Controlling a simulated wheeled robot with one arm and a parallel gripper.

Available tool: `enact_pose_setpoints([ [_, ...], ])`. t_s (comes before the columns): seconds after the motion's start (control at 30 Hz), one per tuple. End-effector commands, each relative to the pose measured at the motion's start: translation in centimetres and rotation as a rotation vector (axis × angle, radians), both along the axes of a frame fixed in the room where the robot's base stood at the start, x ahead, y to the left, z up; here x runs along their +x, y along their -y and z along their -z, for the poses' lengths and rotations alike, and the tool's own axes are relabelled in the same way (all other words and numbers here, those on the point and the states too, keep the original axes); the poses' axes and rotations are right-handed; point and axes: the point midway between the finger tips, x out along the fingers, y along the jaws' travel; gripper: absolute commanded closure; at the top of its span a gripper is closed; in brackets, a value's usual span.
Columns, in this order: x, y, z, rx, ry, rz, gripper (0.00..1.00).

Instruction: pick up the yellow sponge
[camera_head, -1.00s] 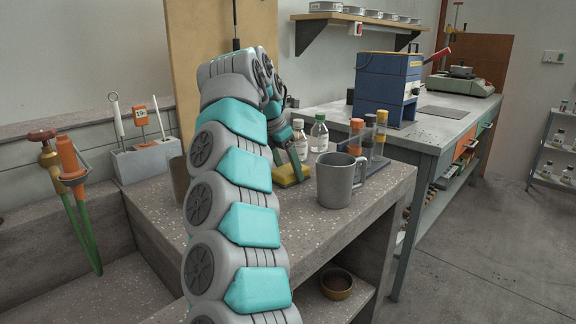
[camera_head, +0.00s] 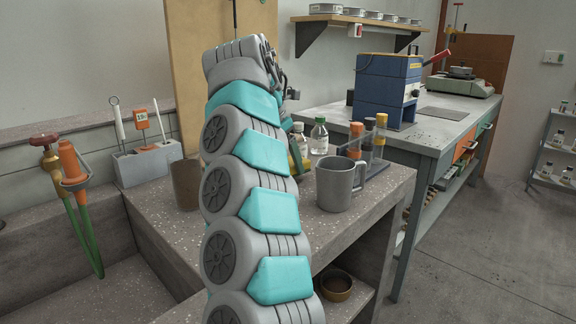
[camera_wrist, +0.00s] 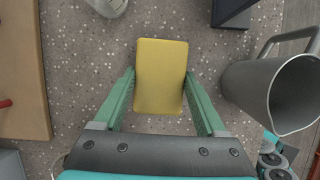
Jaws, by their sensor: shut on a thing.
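The yellow sponge (camera_wrist: 161,75) lies lengthwise between the two green fingers of my gripper (camera_wrist: 160,80) in the wrist view. The fingers touch its two long sides, so my gripper is shut on it. The speckled bench top (camera_wrist: 75,75) shows beneath and around it. I cannot tell from the wrist view how far the sponge is from the bench. In the head view my arm hides most of the gripper and sponge, just left of the grey mug.
The grey mug (camera_head: 341,182) stands close right of my gripper, also in the wrist view (camera_wrist: 262,90). Behind it are a tube rack (camera_head: 374,165) and clear bottles (camera_head: 319,137). A brown cup (camera_head: 186,184) and a grey holder (camera_head: 147,164) stand left of my arm.

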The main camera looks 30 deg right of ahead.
Motion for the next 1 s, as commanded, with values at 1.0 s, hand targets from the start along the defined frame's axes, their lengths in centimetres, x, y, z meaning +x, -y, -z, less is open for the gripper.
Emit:
enact_pose_setpoints([
  [1.0, -9.0, -3.8, -1.9, 0.001, -0.001, -0.002, 0.78],
])
